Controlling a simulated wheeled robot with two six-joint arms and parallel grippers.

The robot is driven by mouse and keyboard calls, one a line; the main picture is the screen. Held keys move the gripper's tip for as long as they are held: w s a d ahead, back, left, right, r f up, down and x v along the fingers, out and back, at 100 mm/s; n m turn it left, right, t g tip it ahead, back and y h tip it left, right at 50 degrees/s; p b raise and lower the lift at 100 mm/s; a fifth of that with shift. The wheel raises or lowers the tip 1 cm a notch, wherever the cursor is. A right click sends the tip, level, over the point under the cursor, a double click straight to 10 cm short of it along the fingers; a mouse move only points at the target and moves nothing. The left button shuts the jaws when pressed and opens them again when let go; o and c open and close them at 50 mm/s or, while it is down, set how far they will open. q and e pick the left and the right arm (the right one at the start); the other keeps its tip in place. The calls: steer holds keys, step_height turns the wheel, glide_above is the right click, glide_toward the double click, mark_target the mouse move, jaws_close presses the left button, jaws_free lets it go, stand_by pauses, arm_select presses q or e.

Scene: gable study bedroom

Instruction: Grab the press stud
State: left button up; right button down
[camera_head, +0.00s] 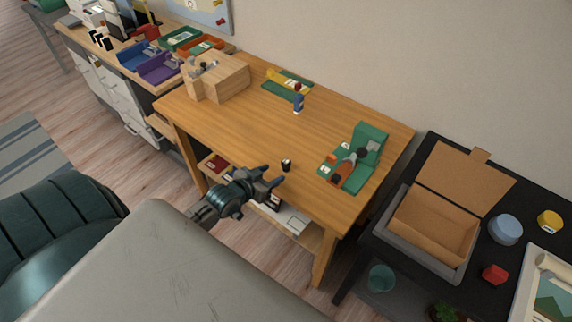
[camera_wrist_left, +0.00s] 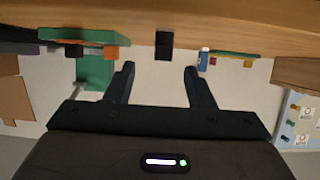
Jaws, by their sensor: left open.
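A small dark upright piece (camera_head: 286,165), which looks like the press stud, stands on the wooden table (camera_head: 225,125) near its front edge. In the left wrist view it appears as a black block (camera_wrist_left: 164,45), lined up between my two fingers but beyond their tips. My left gripper (camera_head: 274,176) is open and empty, just in front of the piece at the table's front edge, with a small gap between them. The fingers also show spread in the left wrist view (camera_wrist_left: 159,69). My right gripper is not in view.
A green-and-orange holder (camera_head: 367,145) stands to the right on the table. A blue bottle-like item (camera_head: 298,104), a yellow-and-green tray (camera_head: 288,80) and a wooden block holder (camera_head: 225,78) stand further back. An open cardboard box (camera_head: 432,220) sits on the black table at right.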

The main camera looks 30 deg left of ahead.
mark_target(289, 161)
arm_select(q)
steer(key=x, duration=0.5)
steer(key=shift+w, duration=0.2)
steer(key=x, duration=0.4)
steer(key=shift+w+a+r, duration=0.2)
steer(key=shift+w+r, duration=0.1)
steer(key=shift+w, duration=0.2)
steer(key=shift+w+f, duration=0.2)
steer(key=shift+w, duration=0.1)
steer(key=shift+s, duration=0.1)
steer(key=shift+c, duration=0.2)
steer(key=c, duration=1)
